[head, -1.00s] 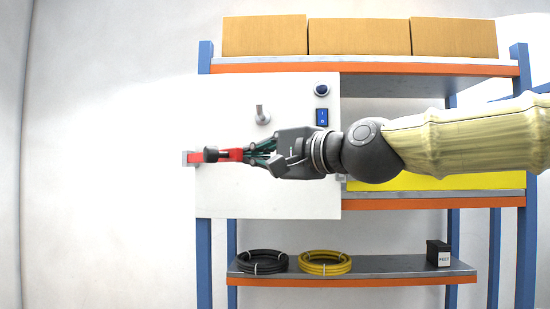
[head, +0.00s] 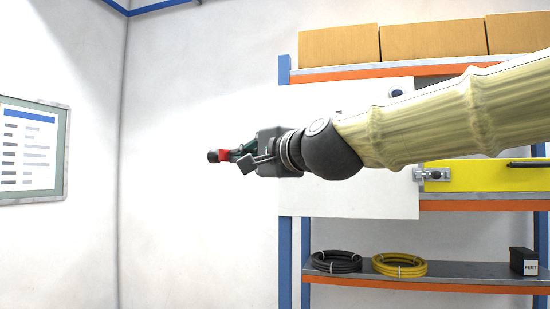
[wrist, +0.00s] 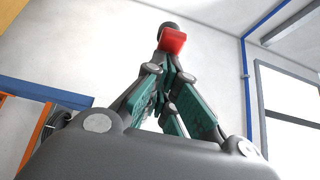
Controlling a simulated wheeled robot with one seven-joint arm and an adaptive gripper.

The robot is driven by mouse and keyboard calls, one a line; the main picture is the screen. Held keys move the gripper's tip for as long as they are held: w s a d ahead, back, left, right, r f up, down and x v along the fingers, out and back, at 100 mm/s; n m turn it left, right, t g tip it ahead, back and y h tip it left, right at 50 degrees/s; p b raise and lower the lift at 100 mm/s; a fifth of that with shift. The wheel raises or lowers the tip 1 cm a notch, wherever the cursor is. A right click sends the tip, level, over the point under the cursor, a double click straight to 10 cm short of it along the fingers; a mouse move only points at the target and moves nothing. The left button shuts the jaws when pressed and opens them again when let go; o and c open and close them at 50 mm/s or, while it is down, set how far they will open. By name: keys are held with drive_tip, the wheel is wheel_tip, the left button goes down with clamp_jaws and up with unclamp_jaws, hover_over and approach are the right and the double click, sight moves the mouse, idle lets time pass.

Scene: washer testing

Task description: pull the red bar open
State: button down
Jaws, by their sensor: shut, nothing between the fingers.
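The red bar (head: 225,154) shows as a short red piece with a round black knob (head: 213,156) at its left end. It stands out left of the white panel (head: 350,195), against the bare wall. My gripper (head: 240,152) is shut at the red piece. In the wrist view the red piece (wrist: 173,40) lies at the tips of my closed fingers (wrist: 165,62), with the black knob behind it. I cannot tell whether the fingertips touch it. The rest of the bar and its mount at the panel are hidden behind my gripper.
The panel hangs on a blue and orange rack. A yellow box (head: 475,177) with a metal latch sits right of it. Below are a black coil (head: 335,262), a yellow coil (head: 400,265) and a dark box (head: 523,261). A wall board (head: 32,150) hangs left; the space between is clear.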

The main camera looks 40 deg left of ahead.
drive_tip(key=a, duration=0.1)
drive_tip(key=s+a, duration=0.1)
drive_tip(key=a, duration=0.1)
drive_tip(key=shift+s+r, duration=0.1)
drive_tip(key=shift+s, duration=0.1)
drive_tip(key=shift+s, duration=0.1)
idle(0.3)
drive_tip(key=s+d+b, duration=0.4)
drive_tip(key=s+d, duration=0.4)
drive_tip(key=shift+b, duration=0.4)
drive_tip(key=shift+d, duration=0.1)
